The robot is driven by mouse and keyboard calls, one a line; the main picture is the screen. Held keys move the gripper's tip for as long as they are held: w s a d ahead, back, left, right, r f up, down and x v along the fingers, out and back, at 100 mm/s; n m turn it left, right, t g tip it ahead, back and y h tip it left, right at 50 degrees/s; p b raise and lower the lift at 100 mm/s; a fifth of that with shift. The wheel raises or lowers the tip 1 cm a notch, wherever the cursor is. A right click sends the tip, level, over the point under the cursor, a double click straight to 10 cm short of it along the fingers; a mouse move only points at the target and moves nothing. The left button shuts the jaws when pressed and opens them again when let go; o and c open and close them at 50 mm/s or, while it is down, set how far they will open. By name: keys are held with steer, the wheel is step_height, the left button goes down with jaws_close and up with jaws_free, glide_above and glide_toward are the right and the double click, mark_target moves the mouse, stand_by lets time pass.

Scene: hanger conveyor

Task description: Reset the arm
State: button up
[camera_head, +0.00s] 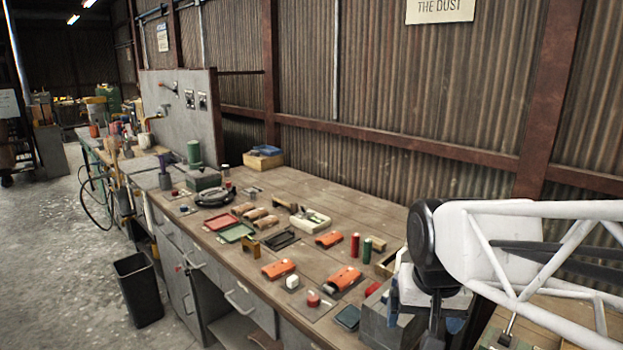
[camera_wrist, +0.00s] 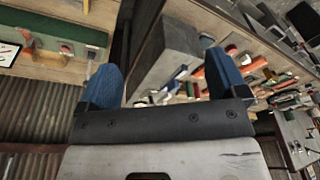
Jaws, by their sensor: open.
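My arm comes in from the right in the head view, with a white link and a black round joint. My gripper (camera_head: 424,313) hangs below that joint, low at the right end of the workbench, partly cut off by the lower edge. In the wrist view my gripper (camera_wrist: 160,62) shows two blue fingers set wide apart on a dark bar. Nothing is between the fingertips within grasp; the grey box (camera_wrist: 165,55) behind them appears to be further off. The gripper is open and empty.
The wooden workbench (camera_head: 315,190) carries orange tools (camera_head: 343,278), a red cylinder (camera_head: 355,245), a green tray (camera_head: 236,233) and several small items. A grey box (camera_head: 375,330) stands close beside my gripper. A corrugated wall (camera_head: 400,90) bounds the back. A black bin (camera_head: 138,290) stands on the floor.

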steer(key=s+f+n, duration=0.1)
steer(key=s, duration=0.7)
steer(key=shift+d+f+n, duration=0.3)
steer(key=shift+d+f, duration=0.05)
stand_by(1.3)
